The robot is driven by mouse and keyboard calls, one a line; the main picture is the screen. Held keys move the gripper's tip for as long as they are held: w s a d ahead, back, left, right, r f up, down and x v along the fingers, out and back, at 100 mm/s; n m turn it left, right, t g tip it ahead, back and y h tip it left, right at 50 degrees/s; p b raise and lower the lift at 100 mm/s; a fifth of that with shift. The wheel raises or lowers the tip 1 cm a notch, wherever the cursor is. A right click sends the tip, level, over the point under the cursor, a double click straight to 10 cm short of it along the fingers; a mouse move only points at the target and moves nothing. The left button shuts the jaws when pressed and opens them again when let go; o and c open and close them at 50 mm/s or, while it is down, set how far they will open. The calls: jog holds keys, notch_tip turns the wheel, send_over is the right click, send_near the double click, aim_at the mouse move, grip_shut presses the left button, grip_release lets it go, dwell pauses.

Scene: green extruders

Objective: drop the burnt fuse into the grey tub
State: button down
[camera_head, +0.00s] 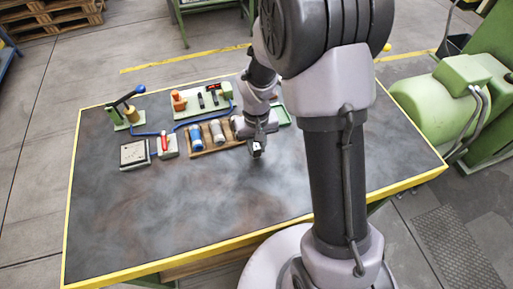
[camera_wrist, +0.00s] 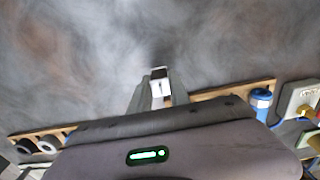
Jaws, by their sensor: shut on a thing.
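My gripper (camera_wrist: 158,90) is shut on a small white piece with a dark end (camera_wrist: 159,74), likely the burnt fuse. In the head view my gripper (camera_head: 257,151) hangs over the dark table mat, just right of and in front of the wooden rack; there the held piece is too small to make out well. In the wrist view the piece sticks out past the fingertips, with bare mat behind it. I cannot make out a grey tub in either view; my arm covers part of the table.
The wooden rack (camera_head: 205,150) holds a blue cylinder (camera_head: 196,138) and a pale one (camera_head: 217,132). Left of it stand a red-switch box (camera_head: 167,146), a grey panel box (camera_head: 134,154) and a blue-handled lever (camera_head: 126,105). A green tray (camera_head: 287,121) lies behind. The table's front is clear.

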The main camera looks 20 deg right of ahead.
jog(key=c, duration=1.7)
grip_release()
jog(key=shift+f, duration=0.1)
jog(key=o, duration=0.5)
jog(key=shift+c, duration=0.2)
